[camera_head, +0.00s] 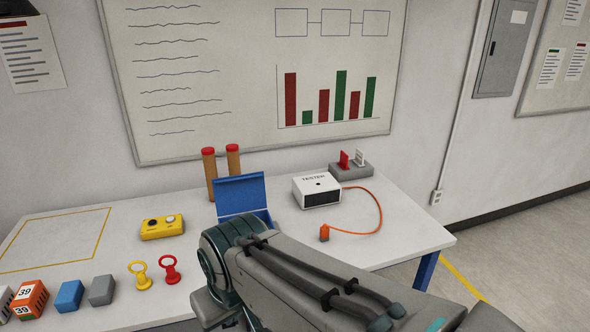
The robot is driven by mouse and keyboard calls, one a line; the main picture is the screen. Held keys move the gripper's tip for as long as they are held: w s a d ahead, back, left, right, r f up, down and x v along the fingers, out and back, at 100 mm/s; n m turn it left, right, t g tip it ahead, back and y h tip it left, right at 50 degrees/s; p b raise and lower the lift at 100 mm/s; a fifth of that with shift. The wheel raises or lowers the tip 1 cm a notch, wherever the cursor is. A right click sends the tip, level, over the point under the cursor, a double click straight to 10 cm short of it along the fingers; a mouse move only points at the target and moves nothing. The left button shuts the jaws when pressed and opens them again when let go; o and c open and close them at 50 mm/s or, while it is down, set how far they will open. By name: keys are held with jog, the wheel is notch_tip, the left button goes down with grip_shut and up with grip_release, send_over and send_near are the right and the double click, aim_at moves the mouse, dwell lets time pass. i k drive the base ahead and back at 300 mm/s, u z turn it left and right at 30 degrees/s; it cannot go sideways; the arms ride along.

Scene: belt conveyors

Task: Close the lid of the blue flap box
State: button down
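The blue flap box (262,214) stands near the middle of the table. Its blue lid (240,194) is raised, standing up and tilted a little back. Most of the box body is hidden behind my arm, which reaches in from the lower right. My gripper is not clearly visible; the arm's links cover the area in front of the box. I cannot tell whether anything touches the lid.
On the white table (110,258), two red-capped brown cylinders (210,170) stand behind the lid. A white tester (317,190) with an orange cable is to the right. A yellow button box (162,227), rings (169,270) and blocks (69,296) are to the left.

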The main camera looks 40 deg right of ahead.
aim_at(235, 194)
jog(key=z, duration=0.65)
jog(key=i, duration=1)
